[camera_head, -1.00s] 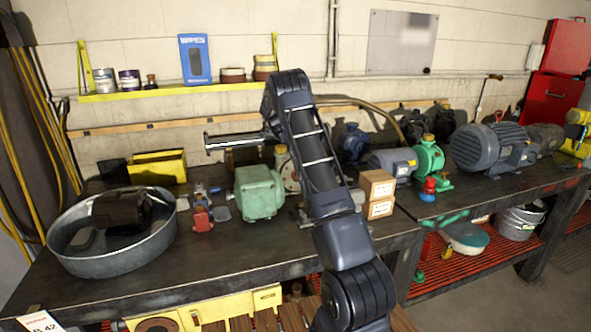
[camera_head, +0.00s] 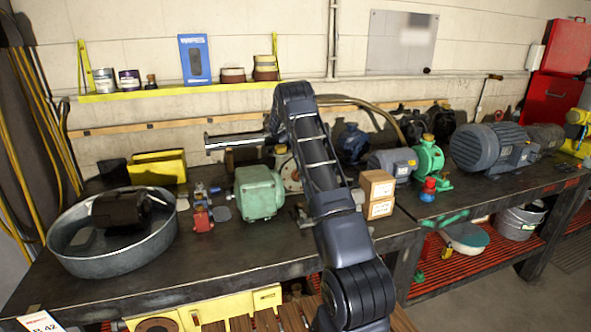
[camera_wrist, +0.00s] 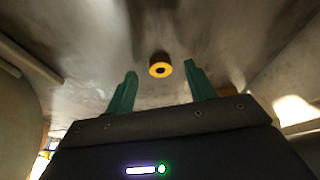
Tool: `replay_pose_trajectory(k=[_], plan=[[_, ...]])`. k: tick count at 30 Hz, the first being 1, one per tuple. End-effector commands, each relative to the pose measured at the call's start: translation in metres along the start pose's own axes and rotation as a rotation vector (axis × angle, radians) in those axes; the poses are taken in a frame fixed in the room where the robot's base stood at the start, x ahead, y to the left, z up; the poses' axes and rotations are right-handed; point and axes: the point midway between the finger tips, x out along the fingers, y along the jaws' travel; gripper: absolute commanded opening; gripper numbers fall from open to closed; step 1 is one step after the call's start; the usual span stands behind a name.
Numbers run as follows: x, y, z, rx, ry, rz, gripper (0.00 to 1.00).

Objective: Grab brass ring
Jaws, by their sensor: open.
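The brass ring (camera_wrist: 160,64) shows in the wrist view as a small yellow ring with a dark centre, against a worn grey surface. My gripper (camera_wrist: 160,72) has two teal fingers spread apart. In the picture the ring appears between and slightly beyond the fingertips, with clear gaps on both sides. The fingers do not touch it. How far it is from them in depth I cannot tell. In the head view my arm hides the gripper, and I cannot make out the brass ring there.
A silver cylinder (camera_head: 233,141) stands out left of my arm. The bench front left of my arm is mostly clear.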

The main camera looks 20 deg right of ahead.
Motion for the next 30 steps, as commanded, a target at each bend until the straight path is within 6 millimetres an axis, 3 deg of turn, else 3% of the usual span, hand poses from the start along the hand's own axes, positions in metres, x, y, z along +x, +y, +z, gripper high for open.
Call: replay_pose_trajectory(k=[3,10,18,30], plan=[[0.013,0.000,0.001,0.000,-0.001,0.002,0.54],[0.015,0.000,0.000,0.000,-0.001,0.000,0.54],[0.014,0.000,0.000,0.000,0.000,0.000,0.05],[0.004,-0.001,-0.004,0.001,0.000,-0.002,0.05]])
